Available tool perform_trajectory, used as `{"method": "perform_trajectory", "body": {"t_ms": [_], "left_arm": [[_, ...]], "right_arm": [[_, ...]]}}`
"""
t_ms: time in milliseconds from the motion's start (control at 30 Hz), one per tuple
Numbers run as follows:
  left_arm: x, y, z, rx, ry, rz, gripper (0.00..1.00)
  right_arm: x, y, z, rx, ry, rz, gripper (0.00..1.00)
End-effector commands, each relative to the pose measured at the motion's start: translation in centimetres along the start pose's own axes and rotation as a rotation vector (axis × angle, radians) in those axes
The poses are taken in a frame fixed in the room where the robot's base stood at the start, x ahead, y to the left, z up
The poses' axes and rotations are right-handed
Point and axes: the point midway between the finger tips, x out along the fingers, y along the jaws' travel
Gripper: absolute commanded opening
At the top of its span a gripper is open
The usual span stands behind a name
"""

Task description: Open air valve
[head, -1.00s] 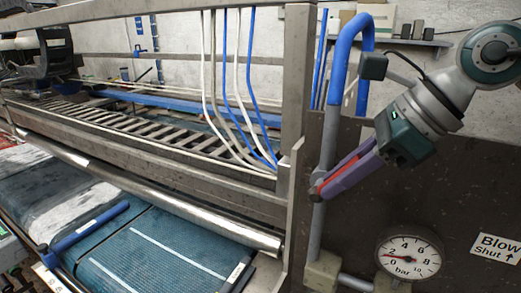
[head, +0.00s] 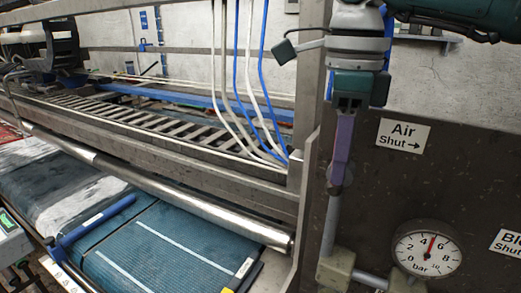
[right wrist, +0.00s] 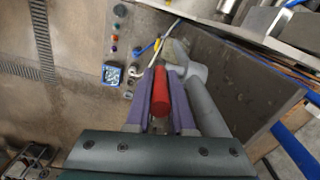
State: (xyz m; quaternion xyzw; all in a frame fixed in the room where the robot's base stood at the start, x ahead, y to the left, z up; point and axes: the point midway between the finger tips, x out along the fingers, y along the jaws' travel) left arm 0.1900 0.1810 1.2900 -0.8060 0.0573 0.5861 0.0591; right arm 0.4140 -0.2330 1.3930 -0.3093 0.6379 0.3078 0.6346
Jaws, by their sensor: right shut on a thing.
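The air valve's red handle (right wrist: 161,92) shows in the right wrist view between the two purple fingers of my right gripper (right wrist: 160,82), which is shut on it. In the head view my right gripper (head: 341,172) points straight down in front of the grey vertical pipe (head: 330,228) and hides the handle. The handle appears roughly in line with the pipe. An "Air Shut" sign (head: 403,135) with an arrow to the right is on the dark panel. The pressure gauge (head: 427,250) below has its needle between 4 and 6. My left gripper is not in view.
The dark panel (head: 450,190) stands behind the valve. A steel frame post (head: 308,185) is close on the left, with blue and white hoses (head: 240,90) beyond. A second sign (head: 507,243) is at the right edge.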

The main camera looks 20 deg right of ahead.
Motion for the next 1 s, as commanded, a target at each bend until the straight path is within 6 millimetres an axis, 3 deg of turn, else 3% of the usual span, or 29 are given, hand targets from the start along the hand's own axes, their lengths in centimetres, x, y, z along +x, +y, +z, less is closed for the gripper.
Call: {"method": "perform_trajectory", "body": {"t_ms": [467, 500, 567, 867, 1000], "left_arm": [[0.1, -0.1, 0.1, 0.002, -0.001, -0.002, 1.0], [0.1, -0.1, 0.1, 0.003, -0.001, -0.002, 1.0], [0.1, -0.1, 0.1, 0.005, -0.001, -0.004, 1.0], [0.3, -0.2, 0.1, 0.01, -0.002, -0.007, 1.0], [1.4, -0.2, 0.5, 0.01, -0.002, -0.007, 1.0]], "right_arm": [[0.3, -0.1, 0.0, 0.002, 0.01, 0.001, 0.0], [0.3, -0.1, 0.0, 0.002, 0.01, 0.001, 0.25], [0.2, 0.0, 0.0, 0.002, 0.009, 0.001, 0.31], [0.0, 0.0, 0.0, 0.001, 0.009, 0.001, 0.33], [-1.2, -0.1, 0.1, 0.001, 0.005, -0.002, 0.33]]}}
